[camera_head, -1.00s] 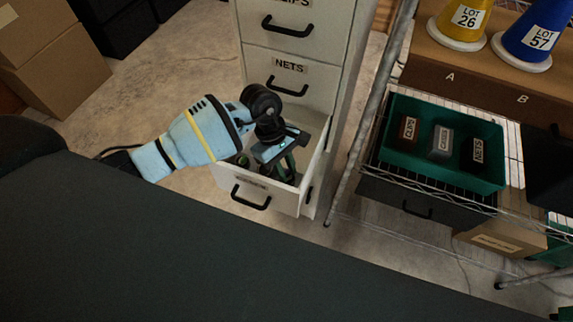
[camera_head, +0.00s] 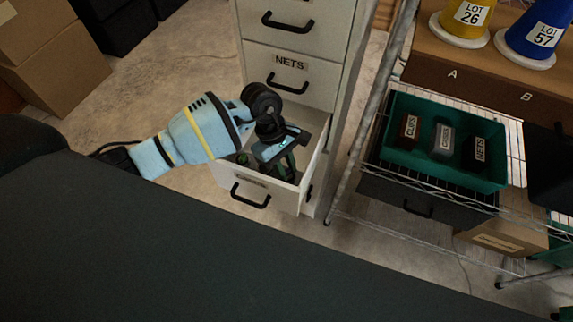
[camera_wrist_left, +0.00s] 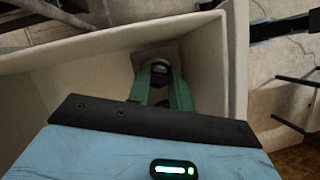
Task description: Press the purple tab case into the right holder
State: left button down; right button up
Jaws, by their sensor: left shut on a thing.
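My left gripper (camera_head: 287,168) reaches down into the open bottom drawer (camera_head: 246,183) of the white cabinet. In the left wrist view its green fingers (camera_wrist_left: 161,84) are closed on a small dark purple thing, the purple tab case (camera_wrist_left: 160,78), near the drawer's inner end. A grey piece (camera_wrist_left: 142,57) lies around the fingertips, perhaps a holder; I cannot tell whether the case is seated in it. In the head view the case is hidden by the gripper. A small green thing (camera_head: 243,159) shows in the drawer left of the gripper. My right gripper is not in view.
Closed drawers with a NETS label (camera_head: 290,61) rise above the open one. To the right, a wire shelf holds a green tray (camera_head: 402,158) with several labelled cases. Yellow (camera_head: 466,22) and blue (camera_head: 541,30) cones stand above it. Cardboard boxes (camera_head: 52,58) stand at left.

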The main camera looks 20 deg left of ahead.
pick_arm(q)
jog(key=shift+f, duration=0.4)
jog(key=c, duration=1.3)
grip_release()
jog(key=shift+s, duration=0.1)
jog(key=shift+o, duration=0.2)
jog(key=shift+o, duration=0.4)
jog(key=v, duration=0.8)
jog(key=shift+b, duration=0.3)
